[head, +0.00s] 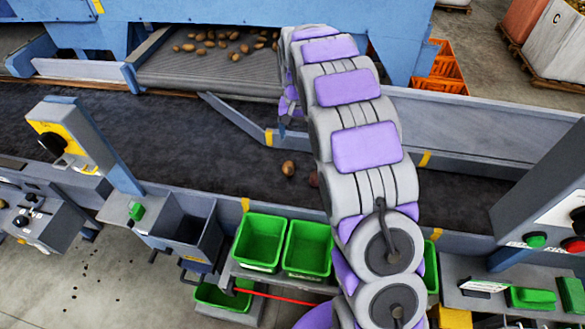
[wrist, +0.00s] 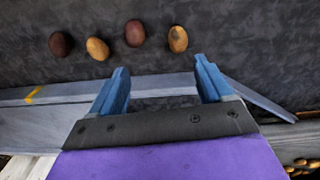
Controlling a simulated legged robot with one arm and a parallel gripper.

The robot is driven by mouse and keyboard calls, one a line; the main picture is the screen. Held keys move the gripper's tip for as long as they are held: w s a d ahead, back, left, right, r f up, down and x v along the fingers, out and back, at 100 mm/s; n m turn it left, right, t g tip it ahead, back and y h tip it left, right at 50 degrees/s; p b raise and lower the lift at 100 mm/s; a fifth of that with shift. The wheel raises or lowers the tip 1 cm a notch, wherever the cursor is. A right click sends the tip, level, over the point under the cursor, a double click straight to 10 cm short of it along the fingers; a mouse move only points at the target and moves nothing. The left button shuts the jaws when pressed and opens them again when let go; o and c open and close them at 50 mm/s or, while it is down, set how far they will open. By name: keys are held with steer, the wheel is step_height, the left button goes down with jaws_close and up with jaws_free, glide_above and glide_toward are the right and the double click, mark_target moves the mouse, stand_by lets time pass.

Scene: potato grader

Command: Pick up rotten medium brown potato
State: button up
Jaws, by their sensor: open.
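Several potatoes lie apart on the dark belt in the wrist view. One is tan-brown with a dark spot (wrist: 178,39); another is tan-brown with darker patches (wrist: 97,48). A reddish potato (wrist: 134,33) lies between them and a dark brown one (wrist: 61,44) is at the left. I cannot tell for sure which is the rotten one. In the head view a brown potato (head: 288,168) lies left of my arm, which partly covers a reddish one (head: 313,178). My gripper (wrist: 160,72) is open and empty, its fingers short of the potatoes in the picture; in the head view it is mostly hidden.
The dark belt (head: 200,140) runs across, with a grey angled guide (head: 235,118) and a rail beyond it. More potatoes lie on a feed conveyor (head: 225,68) at the back. Green bins (head: 259,241) stand along the near side. A yellow-and-grey control post (head: 68,140) stands left.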

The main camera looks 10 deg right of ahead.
steer(key=w+a+f, duration=0.3)
steer(key=w+f, duration=0.1)
glide_toward(287, 165)
step_height(287, 165, up, 2)
steer(key=d, duration=0.3)
steer(key=a+f, duration=0.1)
steer(key=f, duration=0.1)
steer(key=a+f+b, duration=0.1)
steer(key=f, duration=0.2)
steer(key=a+f+b, duration=0.1)
steer(key=f, duration=0.1)
steer(key=shift+s+a+f, duration=0.1)
steer(key=shift+s+f, duration=0.05)
steer(key=shift+f, duration=0.15)
steer(key=shift+d+f, duration=0.2)
steer(key=shift+d+f+b, duration=0.6)
steer(key=shift+d+f, duration=0.2)
steer(key=shift+f, duration=0.25)
steer(key=f, duration=0.1)
steer(key=a+f, duration=0.1)
steer(key=f, duration=0.1)
steer(key=shift+a+b, duration=0.2)
steer(key=shift+b, duration=0.15)
steer(key=shift+a, duration=0.45)
steer(key=shift+d, duration=0.8)
steer(key=c, duration=0.5)
steer(key=shift+c, duration=1)
steer(key=shift+a, duration=0.55)
steer(key=c, duration=0.4)
